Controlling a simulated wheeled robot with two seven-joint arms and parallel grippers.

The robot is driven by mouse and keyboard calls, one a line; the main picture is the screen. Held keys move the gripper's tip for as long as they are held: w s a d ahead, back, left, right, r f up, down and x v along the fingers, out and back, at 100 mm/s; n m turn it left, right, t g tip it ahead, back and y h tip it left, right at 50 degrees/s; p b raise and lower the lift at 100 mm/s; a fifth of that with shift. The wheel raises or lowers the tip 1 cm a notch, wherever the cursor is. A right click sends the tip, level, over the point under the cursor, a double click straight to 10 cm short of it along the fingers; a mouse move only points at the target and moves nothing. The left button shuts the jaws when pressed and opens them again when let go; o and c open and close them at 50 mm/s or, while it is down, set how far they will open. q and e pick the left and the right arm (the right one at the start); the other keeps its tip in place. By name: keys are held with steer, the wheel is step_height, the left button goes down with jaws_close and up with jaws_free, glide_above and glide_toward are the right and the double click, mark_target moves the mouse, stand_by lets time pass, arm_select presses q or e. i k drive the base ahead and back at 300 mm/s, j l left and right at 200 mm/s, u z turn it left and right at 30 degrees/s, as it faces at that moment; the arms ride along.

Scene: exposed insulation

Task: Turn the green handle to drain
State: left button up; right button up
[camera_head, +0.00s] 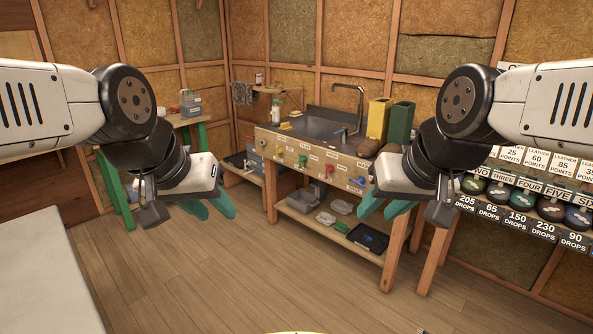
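The green handle (302,160) is small and sits on the front panel of the wooden sink bench (340,163), between a yellow handle (280,154) and a red handle (328,170). Small labels near the handles are too small to read. My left gripper (219,216) hangs in the air left of the bench, its two teal fingers apart and empty. My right gripper (373,216) hangs in front of the bench's right part, also with teal fingers apart and empty. Neither gripper touches a handle.
A metal sink (322,127) with a tap (350,92) is set in the bench top. Yellow (378,119) and green (400,122) containers stand at its right. Trays lie on the lower shelf (318,222). A pale table (45,275) is at lower left. The wooden floor (230,285) is clear.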

mark_target(304, 158)
steer(key=i+l+u, duration=0.1)
steer(key=i+l, duration=0.3)
steer(key=i+u, duration=0.1)
steer(key=u, duration=0.25)
steer(key=i+l+u, duration=0.1)
steer(key=u, duration=0.2)
steer(key=i+l+u, duration=0.3)
steer(key=i+l, duration=0.2)
steer(key=i+l+u, duration=0.35)
steer(key=l, duration=0.3)
steer(key=i+l, duration=0.25)
steer(key=l, duration=0.2)
steer(key=i+l, duration=0.3)
steer(key=l, duration=0.15)
